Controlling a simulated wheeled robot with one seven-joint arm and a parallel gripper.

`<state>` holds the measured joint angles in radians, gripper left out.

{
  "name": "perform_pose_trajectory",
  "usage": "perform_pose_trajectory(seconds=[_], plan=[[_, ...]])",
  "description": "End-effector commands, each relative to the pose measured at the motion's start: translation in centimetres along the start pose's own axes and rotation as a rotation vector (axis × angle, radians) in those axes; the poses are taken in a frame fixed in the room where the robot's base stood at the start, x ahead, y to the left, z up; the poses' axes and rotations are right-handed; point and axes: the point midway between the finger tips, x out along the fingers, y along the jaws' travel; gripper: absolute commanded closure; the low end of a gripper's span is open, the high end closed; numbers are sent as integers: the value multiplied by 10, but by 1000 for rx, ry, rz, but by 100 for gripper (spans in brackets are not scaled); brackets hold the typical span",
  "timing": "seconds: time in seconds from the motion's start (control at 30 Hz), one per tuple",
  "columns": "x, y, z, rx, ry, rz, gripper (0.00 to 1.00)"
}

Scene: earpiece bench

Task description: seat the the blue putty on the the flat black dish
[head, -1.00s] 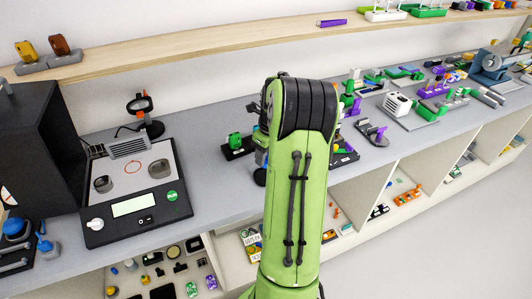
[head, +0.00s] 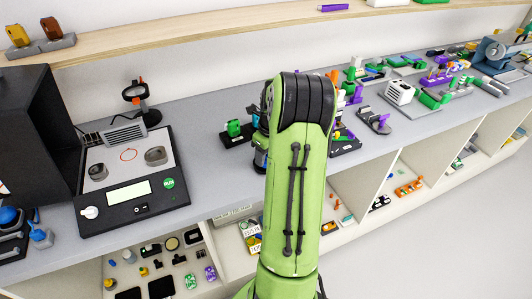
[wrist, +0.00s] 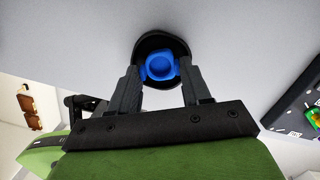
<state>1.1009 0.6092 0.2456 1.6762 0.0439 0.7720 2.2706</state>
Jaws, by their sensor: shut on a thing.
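In the wrist view the blue putty (wrist: 160,67) sits between the fingertips of my gripper (wrist: 160,76). The gripper is shut on it. The flat black dish (wrist: 163,38) shows just beyond the putty, its dark rim curving around the putty's far side. I cannot tell whether the putty touches the dish or is held above it. In the head view my green arm hides the putty and the dish, and my fingertips are not clearly seen.
A black device with a pale top (head: 128,180) stands at the left, beside a dark box (head: 40,135). A green item on a dark base (head: 236,131) is left of my arm. Open cubbies lie below.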

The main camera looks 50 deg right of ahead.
Motion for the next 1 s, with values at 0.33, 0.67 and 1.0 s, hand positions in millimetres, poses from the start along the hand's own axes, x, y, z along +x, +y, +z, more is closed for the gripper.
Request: perform_pose_trajectory(seconds=[0.33,0.67,1.0], plan=[[0,0,0,0,0,0,83],[5,0,-1,0,0,0,83],[5,0,-1,0,0,1,83]])
